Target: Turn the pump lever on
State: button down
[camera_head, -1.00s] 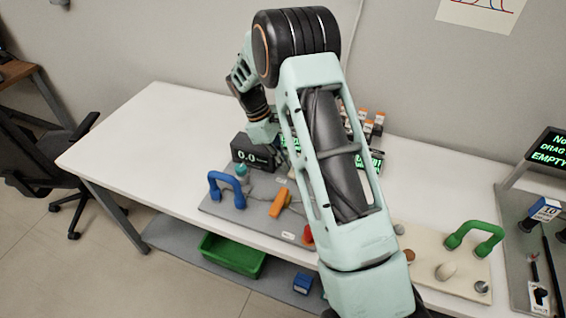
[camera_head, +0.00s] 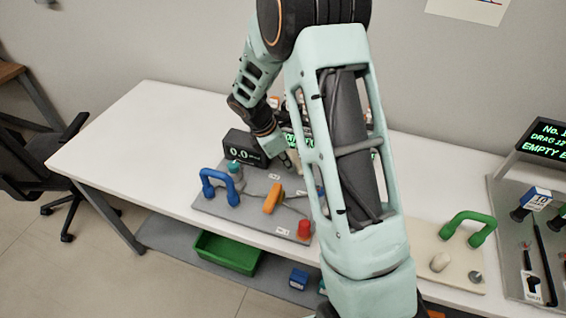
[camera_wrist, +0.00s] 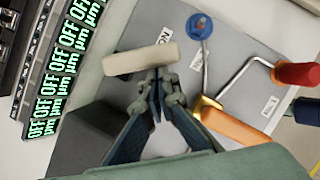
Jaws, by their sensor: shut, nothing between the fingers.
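My gripper (camera_head: 286,165) is low over the grey board (camera_head: 240,213), right of the black box reading 0.0. In the wrist view my gripper (camera_wrist: 157,74) has its fingers together, with their tips at the lower edge of a beige bar (camera_wrist: 139,59). The bar lies across the tips, not between them; I cannot tell whether they touch. It looks like the pump lever's handle, with an "ON" label (camera_wrist: 163,38) beside it. My arm partly hides this area in the head view.
On the board are a blue handle (camera_head: 221,186), an orange handle (camera_head: 271,198) and a red knob (camera_head: 304,229). The black 0.0 display (camera_head: 242,148) stands behind. Several green "OFF" readouts (camera_wrist: 62,72) line the wrist view's left. The table's left end (camera_head: 125,140) is clear.

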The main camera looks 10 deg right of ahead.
aim_at(300, 167)
jog(key=d+n, duration=0.1)
jog(key=n+t, duration=0.1)
jog(key=n, duration=0.1)
jog(key=shift+s+d+r, duration=0.1)
jog(key=shift+s+d, duration=0.2)
jog(key=shift+d, duration=0.05)
jog(key=n, duration=0.1)
jog(key=d+n+t+p, duration=0.1)
jog(key=shift+s+d+n+y, duration=0.1)
jog(key=shift+d+n+y, duration=0.2)
jog(key=shift+y, duration=0.1)
jog(key=d+n, duration=0.1)
jog(key=n+p, duration=0.1)
jog(key=n, duration=0.1)
jog(key=shift+w+d+t+y+p, duration=0.2)
jog(key=shift+d+t+y+p, duration=0.1)
jog(key=shift+d+t+y, duration=0.1)
jog(key=shift+w+d, duration=0.15)
jog(key=shift+d, duration=0.2)
jog(key=shift+p, duration=0.35)
